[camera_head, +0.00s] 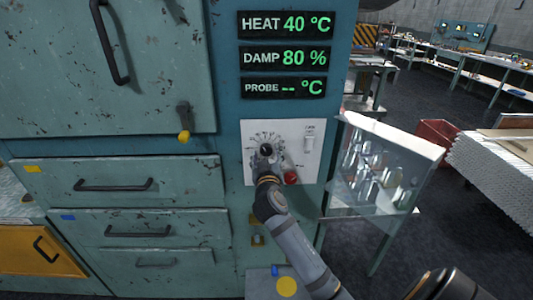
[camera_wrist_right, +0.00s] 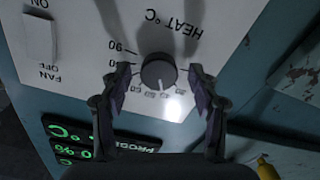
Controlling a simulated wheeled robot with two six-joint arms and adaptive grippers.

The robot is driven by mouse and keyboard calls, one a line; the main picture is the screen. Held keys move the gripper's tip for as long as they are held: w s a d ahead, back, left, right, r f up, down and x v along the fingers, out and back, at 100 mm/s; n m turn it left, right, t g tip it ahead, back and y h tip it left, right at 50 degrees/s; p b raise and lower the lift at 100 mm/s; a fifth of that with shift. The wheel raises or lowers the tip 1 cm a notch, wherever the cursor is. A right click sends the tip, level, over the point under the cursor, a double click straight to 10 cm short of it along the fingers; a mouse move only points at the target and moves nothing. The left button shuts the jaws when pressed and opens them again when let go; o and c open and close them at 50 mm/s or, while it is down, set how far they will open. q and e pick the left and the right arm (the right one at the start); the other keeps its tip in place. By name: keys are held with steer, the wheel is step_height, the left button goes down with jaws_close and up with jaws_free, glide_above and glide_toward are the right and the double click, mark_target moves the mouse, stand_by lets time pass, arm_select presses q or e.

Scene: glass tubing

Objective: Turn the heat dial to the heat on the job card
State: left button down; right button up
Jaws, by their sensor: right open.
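The heat dial (camera_head: 266,149) is a round black knob on a white control panel (camera_head: 309,170) on the teal cabinet. In the right wrist view the dial (camera_wrist_right: 158,72) has a pale pointer mark toward the bottom of the picture, among scale numbers partly too small to read. My right gripper (camera_head: 266,166) is at the panel. In its wrist view the open fingers (camera_wrist_right: 160,75) stand on either side of the dial, with gaps visible. The heat display (camera_head: 287,24) reads 40 °C. I cannot make out a job card. My left gripper is not in view.
A fan switch (camera_head: 309,142) and a red button (camera_head: 291,178) are close to the dial on the panel. A damp display (camera_head: 287,57) reads 80 %. Drawers (camera_head: 120,185) lie left.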

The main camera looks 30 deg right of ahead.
steer(key=shift+w+d, duration=0.1)
steer(key=shift+w, duration=0.1)
steer(key=shift+c, duration=0.2)
steer(key=c, duration=1.1)
steer(key=shift+f+m+b, duration=0.15)
steer(key=shift+m+b, duration=0.25)
steer(key=shift+b, duration=0.3)
steer(key=shift+c, duration=0.2)
steer(key=m+b, duration=0.6)
steer(key=b, duration=0.2)
steer(key=shift+m+b, duration=1.3)
steer(key=shift+m, duration=0.2)
steer(key=shift+r, duration=0.2)
